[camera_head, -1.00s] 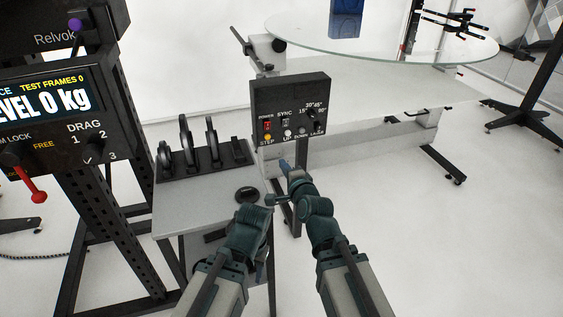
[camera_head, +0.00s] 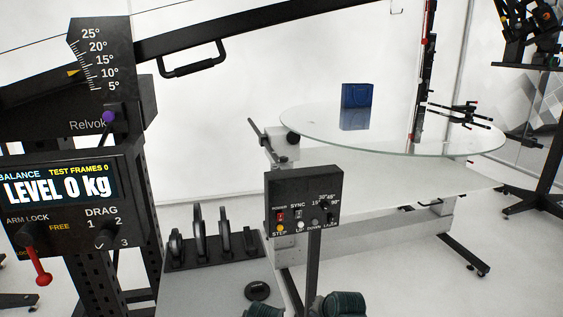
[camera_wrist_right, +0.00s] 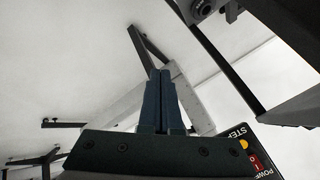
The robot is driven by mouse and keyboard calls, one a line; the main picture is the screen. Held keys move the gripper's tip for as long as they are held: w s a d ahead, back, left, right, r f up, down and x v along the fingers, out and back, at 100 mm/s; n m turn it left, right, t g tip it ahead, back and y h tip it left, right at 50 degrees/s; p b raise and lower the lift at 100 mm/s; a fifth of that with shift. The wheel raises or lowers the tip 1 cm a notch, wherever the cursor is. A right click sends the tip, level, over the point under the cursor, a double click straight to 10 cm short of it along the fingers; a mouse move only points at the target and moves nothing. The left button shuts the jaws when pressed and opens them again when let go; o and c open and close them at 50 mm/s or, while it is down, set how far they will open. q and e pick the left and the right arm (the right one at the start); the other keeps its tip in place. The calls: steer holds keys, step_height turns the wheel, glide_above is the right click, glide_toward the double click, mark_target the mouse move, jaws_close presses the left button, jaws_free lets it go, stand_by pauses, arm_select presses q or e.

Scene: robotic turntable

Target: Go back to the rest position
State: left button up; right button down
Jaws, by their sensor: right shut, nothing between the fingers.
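My right gripper (camera_wrist_right: 161,76) shows in the right wrist view, with its two dark blue fingers closed together and nothing between them. Behind the fingers are pale floor and a grey frame. A corner of the control box (camera_wrist_right: 248,158) is close by at the lower right of that view. In the head view only teal parts of my arms show at the bottom edge, right of the grey bench. The left gripper's fingers are not visible.
The control box (camera_head: 304,203) stands on a post in front of the glass turntable (camera_head: 390,140), which carries a blue block (camera_head: 357,96). A grey bench (camera_head: 215,285) holds black upright discs (camera_head: 199,237). The balance panel (camera_head: 70,200) stands left.

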steer(key=s+d+f+n+g+h, duration=0.1)
steer(key=s+d+f+n+g, duration=0.15)
steer(key=s, duration=0.25)
steer(key=s+d+f+n+g+h, duration=0.1)
steer(key=s+d+f+n+g, duration=0.1)
steer(key=s+d+n+g, duration=0.3)
steer(key=s+a+n+h, duration=0.1)
steer(key=s+a, duration=0.2)
steer(key=a, duration=0.2)
steer(key=s+a+n, duration=0.1)
steer(key=s+a, duration=0.2)
steer(key=a, duration=0.3)
step_height(320, 180, up, 31)
steer(key=p, duration=3.1)
steer(key=shift+a, duration=0.2)
steer(key=shift+d, duration=0.1)
